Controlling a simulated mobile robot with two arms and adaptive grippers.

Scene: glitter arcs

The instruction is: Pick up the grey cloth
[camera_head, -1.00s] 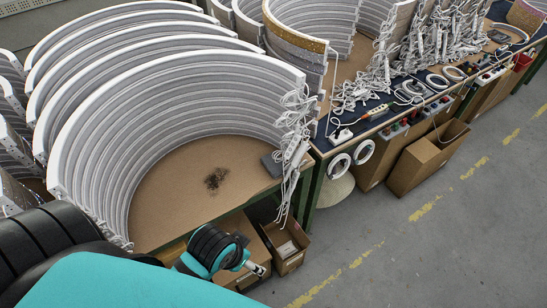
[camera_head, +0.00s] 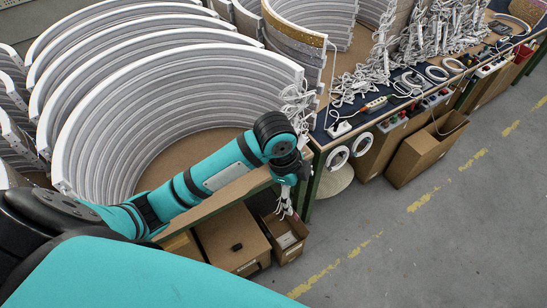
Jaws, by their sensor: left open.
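My left arm reaches in from the left across the bench to its front right corner. My left gripper (camera_head: 292,172) is at the end of the arm, beside the bench edge and the hanging white cables. It is small and dark here, and its fingertips are hard to make out; it is open. I do not see the grey cloth now. A small grey flat item, possibly the cloth, showed earlier near the bench's right end; that spot is now behind my left wrist. My right gripper is not in view.
Tall curved white-grey arcs (camera_head: 170,100) stand on the brown bench (camera_head: 185,158). White cables (camera_head: 293,100) hang at its right corner. Cardboard boxes (camera_head: 232,240) stand below. A second bench with a dark top holds cables and power strips (camera_head: 376,103). Grey floor (camera_head: 420,240) is clear at right.

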